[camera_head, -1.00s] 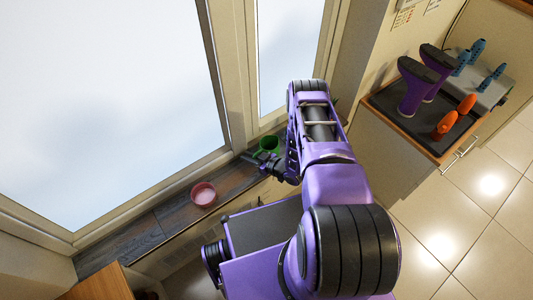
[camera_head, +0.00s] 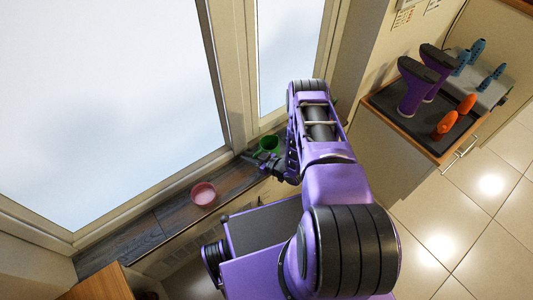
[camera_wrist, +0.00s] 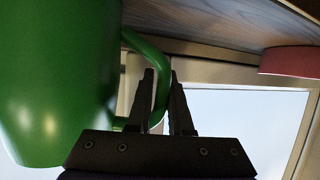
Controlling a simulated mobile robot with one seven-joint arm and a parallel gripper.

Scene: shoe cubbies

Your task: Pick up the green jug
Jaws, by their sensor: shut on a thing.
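The green jug (camera_head: 268,144) stands on the dark window sill, near the window frame, partly hidden by my arm in the head view. In the wrist view, which looks upside down, the jug (camera_wrist: 50,75) fills the left side, with its curved handle (camera_wrist: 150,46) reaching toward the fingers. My gripper (camera_wrist: 163,80) is shut on the handle, with one finger on each side of it. In the head view my gripper (camera_head: 258,160) is small and dark beside the jug. I cannot see a gap between the jug and the sill.
A pink bowl (camera_head: 204,194) sits on the sill (camera_head: 160,222) to the left of the jug. Window glass and frame rise close behind. At the right, a cabinet tray (camera_head: 408,123) holds purple boots (camera_head: 413,88) and orange shoes (camera_head: 446,122). Tiled floor is clear at lower right.

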